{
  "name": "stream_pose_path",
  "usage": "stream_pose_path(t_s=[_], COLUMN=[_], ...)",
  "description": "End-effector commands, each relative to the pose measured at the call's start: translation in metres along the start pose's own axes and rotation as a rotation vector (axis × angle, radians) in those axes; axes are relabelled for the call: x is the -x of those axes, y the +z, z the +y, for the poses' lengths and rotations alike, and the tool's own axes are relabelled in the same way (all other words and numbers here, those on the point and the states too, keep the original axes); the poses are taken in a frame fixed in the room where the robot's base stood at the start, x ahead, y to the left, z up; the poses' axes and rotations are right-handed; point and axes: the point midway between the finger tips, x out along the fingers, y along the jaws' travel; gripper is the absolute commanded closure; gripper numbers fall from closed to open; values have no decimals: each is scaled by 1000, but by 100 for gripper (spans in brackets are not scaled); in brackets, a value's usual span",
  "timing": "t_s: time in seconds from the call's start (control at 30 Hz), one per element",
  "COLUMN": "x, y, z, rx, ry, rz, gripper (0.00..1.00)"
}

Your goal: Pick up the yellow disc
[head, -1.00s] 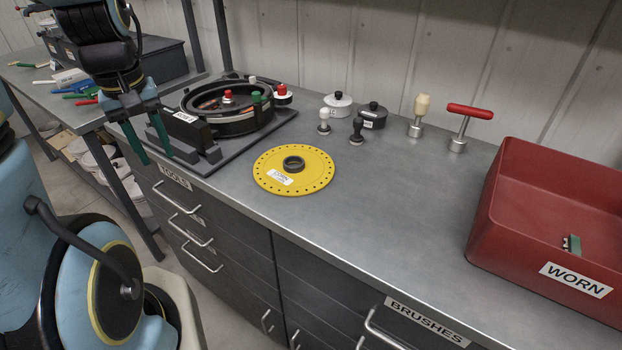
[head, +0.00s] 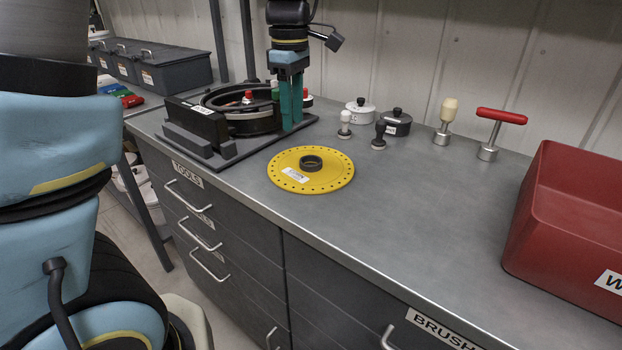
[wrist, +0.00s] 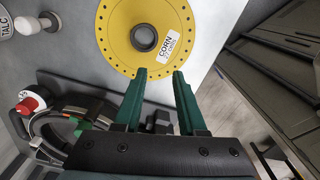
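The yellow disc (head: 330,181) lies flat on the grey bench top. It has a ring of small holes, a dark hub in the middle and a white label; in the wrist view the disc (wrist: 117,38) shows the label reading CORN.
Two knobbed stamps (head: 345,124), a white lidded pot (head: 361,111), a dark pot (head: 397,122), a cream-handled tool (head: 445,120) and a red T-handle (head: 501,116) stand behind the disc. A red bin (head: 570,215) is at right. The bench between disc and bin is clear.

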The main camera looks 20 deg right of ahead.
Motion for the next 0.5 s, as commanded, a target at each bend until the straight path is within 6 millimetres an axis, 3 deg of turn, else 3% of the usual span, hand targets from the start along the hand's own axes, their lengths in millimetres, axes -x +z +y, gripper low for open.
stream_pose_path(t_s=[0.17, 0.5], x=[-3, -49], y=[18, 18], z=[9, 8], rx=[49, 53], ry=[-7, -9], rz=[2, 3], gripper=[60, 60])
